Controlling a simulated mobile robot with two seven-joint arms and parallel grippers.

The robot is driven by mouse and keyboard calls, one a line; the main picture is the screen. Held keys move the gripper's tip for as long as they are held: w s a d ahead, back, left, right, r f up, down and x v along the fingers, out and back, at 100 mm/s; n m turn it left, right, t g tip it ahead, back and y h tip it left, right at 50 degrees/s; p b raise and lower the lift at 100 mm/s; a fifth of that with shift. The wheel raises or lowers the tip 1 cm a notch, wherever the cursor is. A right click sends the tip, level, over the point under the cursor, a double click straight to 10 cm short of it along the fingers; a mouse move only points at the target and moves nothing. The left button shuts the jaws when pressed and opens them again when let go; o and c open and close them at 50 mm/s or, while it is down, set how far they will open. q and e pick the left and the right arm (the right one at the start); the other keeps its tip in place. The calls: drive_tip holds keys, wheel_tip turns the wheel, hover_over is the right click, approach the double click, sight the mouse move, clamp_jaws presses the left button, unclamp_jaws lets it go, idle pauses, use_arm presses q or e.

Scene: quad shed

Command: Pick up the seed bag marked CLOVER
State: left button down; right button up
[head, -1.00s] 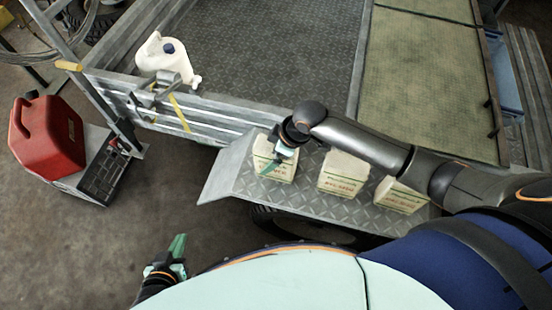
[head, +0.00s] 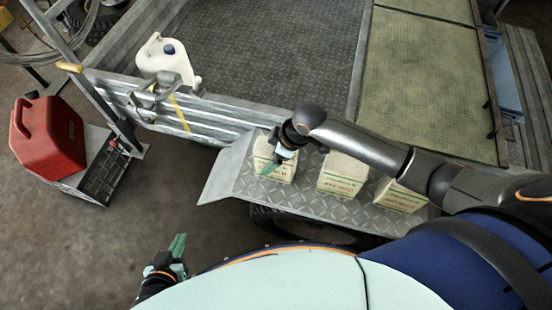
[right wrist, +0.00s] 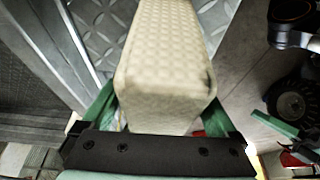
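Three pale seed bags stand in a row on the tread-plate ledge (head: 222,178): a left one (head: 283,174), a middle one (head: 341,175) and a right one (head: 400,196). Their printing is too small to read surely, so I cannot tell which says CLOVER. My right gripper (head: 273,164) is at the left bag, hiding part of its front. In the right wrist view that bag (right wrist: 166,62) lies between the two green fingers, which are spread on either side of it. The bag still stands on the ledge. My left gripper (head: 178,246) hangs empty over the floor; its finger gap is unclear.
A white jug (head: 160,57) stands at the slatted rail on the bed's edge. Floor between crate and ledge is clear.

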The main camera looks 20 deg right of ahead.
clamp_jaws()
idle(0.6)
drive_tip(key=shift+w+r, duration=0.1)
